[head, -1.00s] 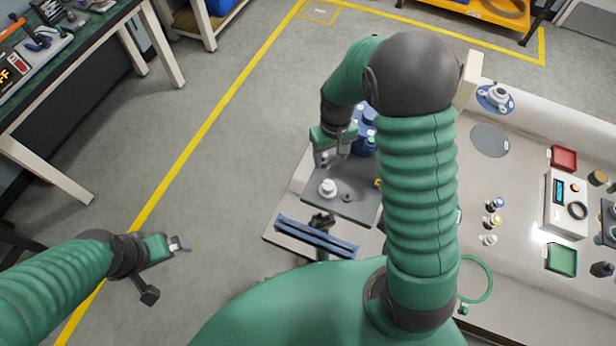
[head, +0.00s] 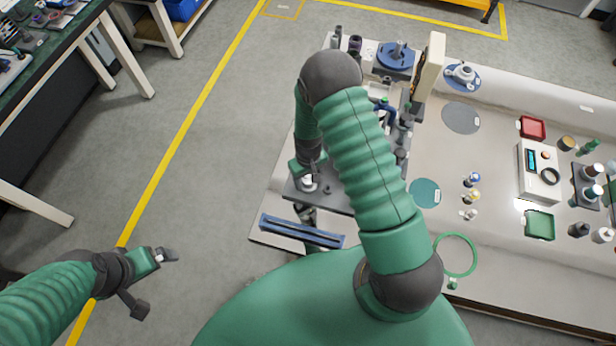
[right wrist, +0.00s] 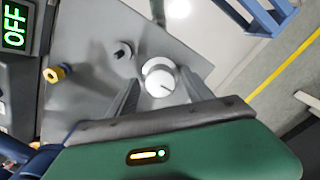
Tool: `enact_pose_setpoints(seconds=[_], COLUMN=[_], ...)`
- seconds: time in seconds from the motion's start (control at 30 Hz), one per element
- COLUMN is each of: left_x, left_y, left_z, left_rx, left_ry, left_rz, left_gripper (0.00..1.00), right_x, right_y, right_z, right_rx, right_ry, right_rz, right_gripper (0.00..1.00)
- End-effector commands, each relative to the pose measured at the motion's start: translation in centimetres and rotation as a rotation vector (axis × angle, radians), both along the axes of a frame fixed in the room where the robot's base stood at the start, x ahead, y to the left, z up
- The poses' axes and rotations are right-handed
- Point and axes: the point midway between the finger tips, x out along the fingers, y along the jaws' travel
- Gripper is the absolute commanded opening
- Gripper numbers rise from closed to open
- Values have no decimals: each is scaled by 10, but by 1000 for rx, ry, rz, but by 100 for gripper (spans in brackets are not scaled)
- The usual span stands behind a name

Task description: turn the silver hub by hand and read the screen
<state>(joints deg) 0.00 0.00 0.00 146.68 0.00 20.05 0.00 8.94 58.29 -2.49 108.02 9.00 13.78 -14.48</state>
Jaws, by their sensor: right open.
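A screen (right wrist: 14,26) at the wrist view's left edge reads OFF in green. My left gripper (head: 160,257) is over the floor, away from the bench; its finger gap is unclear.
A small grey post (right wrist: 122,52) and a yellow-ended fitting (right wrist: 57,73) stand near the hub. A blue rail (head: 300,231) lies at the front of the bench. To the right are a white meter (head: 538,170), a red tray (head: 532,127) and a green tray (head: 540,225).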

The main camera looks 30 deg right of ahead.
Motion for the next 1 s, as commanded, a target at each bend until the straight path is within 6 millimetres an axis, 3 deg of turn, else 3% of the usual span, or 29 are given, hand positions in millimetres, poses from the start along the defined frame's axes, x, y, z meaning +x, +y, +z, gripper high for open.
enact_pose_setpoints(seconds=[0.1, 0.53, 1.0], left_x=[0, 0, 0], left_y=[0, 0, 0], left_z=[0, 0, -1], left_rx=[0, 0, 0], left_ry=[0, 0, 0], left_rz=[0, 0, 0], left_gripper=[100, 100, 100], right_x=[0, 0, 0], right_y=[0, 0, 0], right_z=[0, 1, 1], right_rx=[0, 0, -1], right_ry=[0, 1, 1], right_rz=[0, 0, -96], right_gripper=[57, 0, 0])
